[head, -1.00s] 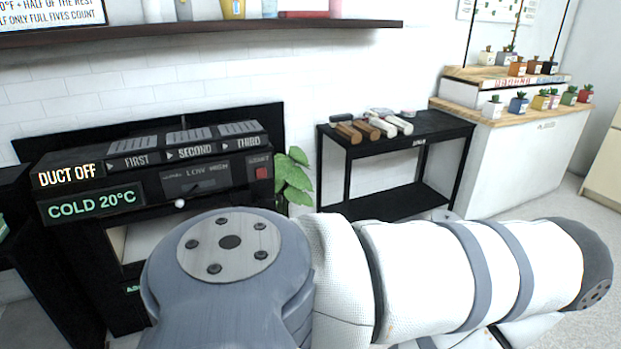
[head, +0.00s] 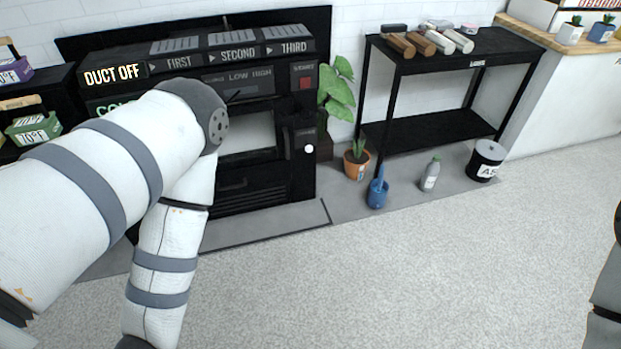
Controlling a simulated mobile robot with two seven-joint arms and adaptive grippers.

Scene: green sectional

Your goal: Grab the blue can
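A small blue container (head: 377,193), the only blue can-like thing on the floor, stands by the wall right of the stove-like unit. A blue upright part sticks up from it; I cannot tell whether this is a spout or a handle. My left arm comes in from the left, bends at the elbow in front of the black unit and runs down out of the bottom edge. Its gripper is out of view. Only a piece of my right arm shows at the right edge; its gripper is out of view too. Nothing touches the blue container.
The black unit (head: 262,190) is at left. The pale floor (head: 430,270) in front is clear.

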